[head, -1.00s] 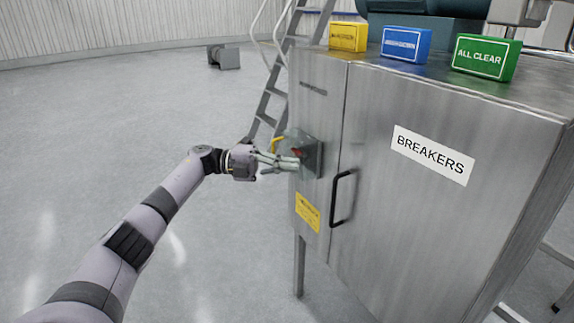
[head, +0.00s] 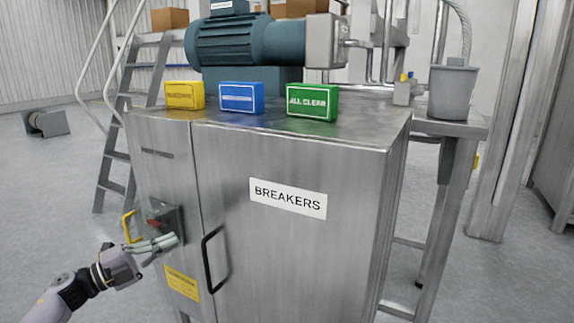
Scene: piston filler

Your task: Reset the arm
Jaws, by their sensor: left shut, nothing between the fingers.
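My left gripper (head: 162,243) is at the lower left of the head view. Its fingers are shut and hold nothing. The fingertips are close in front of the grey switch box with a red part (head: 168,221) on the cabinet's narrow left panel; I cannot tell if they touch it. A yellow handle (head: 130,227) shows at the left of the switch box. The metal cabinet (head: 300,250) bears a "BREAKERS" label (head: 288,198) and a black door handle (head: 207,260). My right gripper is not in view.
A yellow block (head: 184,95), a blue block (head: 242,97) and a green "ALL CLEAR" block (head: 312,102) stand on the cabinet top. A teal motor (head: 245,42) is behind them. A ladder (head: 128,120) stands at the left. A grey bucket (head: 452,90) is at the right.

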